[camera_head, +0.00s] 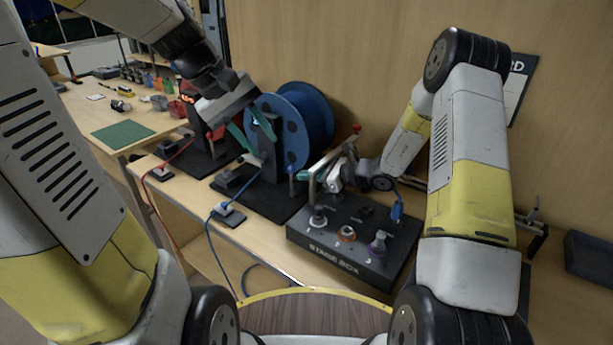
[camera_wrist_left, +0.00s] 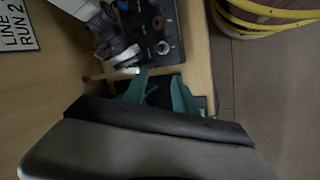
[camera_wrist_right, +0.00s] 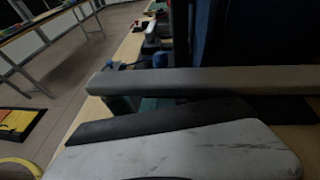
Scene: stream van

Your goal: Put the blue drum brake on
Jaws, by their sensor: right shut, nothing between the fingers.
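The blue drum (camera_head: 306,125) stands on a dark stand on the bench, behind the stage box. A short lever with a red knob (camera_head: 356,129) rises at its right, beside my right wrist; I take it as the brake lever. A pale red-tipped rod (camera_wrist_left: 108,75) shows in the left wrist view. My left gripper (camera_head: 245,148) is open at the drum's left side, its teal fingers apart near the stand's upright. My right gripper (camera_head: 303,176) is shut and empty, low in front of the drum, partly hidden by a grey bar (camera_wrist_right: 210,80). Whether it touches anything is unclear.
The black stage box (camera_head: 350,238) with several sockets and a blue plug stands in front of the drum. A red drum unit (camera_head: 207,135) is farther left. Blue and red cables hang over the bench edge. A wooden wall stands behind.

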